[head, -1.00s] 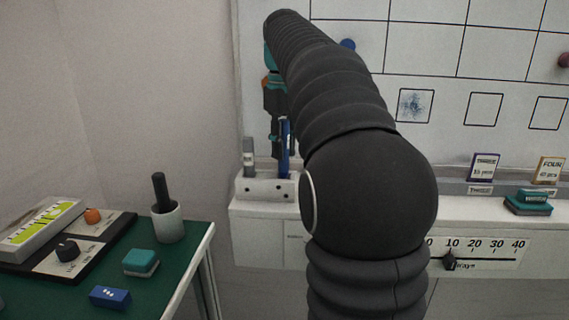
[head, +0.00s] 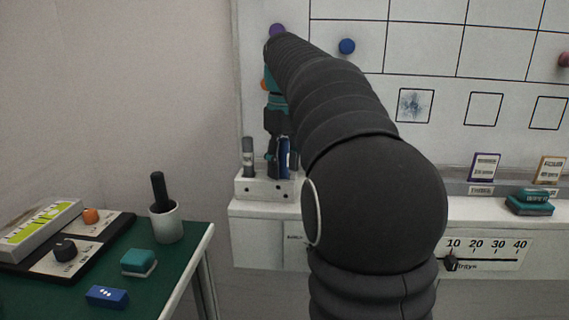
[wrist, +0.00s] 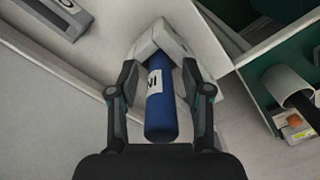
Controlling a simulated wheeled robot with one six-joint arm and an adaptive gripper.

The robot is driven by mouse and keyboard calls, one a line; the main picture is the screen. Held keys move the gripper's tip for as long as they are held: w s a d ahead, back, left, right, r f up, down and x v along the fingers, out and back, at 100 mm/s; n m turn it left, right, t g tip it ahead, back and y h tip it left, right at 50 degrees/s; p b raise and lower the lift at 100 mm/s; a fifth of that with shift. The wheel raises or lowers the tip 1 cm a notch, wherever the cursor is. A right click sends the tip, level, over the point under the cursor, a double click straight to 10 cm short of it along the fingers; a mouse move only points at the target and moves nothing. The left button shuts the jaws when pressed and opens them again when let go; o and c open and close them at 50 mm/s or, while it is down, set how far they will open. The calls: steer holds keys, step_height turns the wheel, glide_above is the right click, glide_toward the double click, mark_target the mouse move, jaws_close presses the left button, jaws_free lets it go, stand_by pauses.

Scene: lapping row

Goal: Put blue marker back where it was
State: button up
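The blue marker (wrist: 160,105) stands in the white holder (wrist: 178,45) in the wrist view, its near end pointing toward my camera. In the head view the marker (head: 284,158) rises upright from the holder (head: 262,188) on the board's ledge; its lower end is hidden in it. My gripper (wrist: 160,68) is around the marker, one finger on each side. Pale gaps show between the fingers and the marker, so it looks open. In the head view my gripper (head: 280,168) is low over the holder, partly hidden by my arm.
A grey marker (head: 248,158) stands at the holder's left. A whiteboard (head: 345,80) with magnets rises behind. A teal eraser (head: 530,202) lies on the ledge at right. A green side table (head: 190,255) at left bears a white cup (head: 167,222), a teal block and a blue block.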

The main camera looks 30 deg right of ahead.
mark_target(285, 139)
steer(key=shift+r+p, duration=0.85)
steer(key=shift+r, duration=3)
steer(key=shift+s+d, duration=0.1)
steer(key=shift+d, duration=0.05)
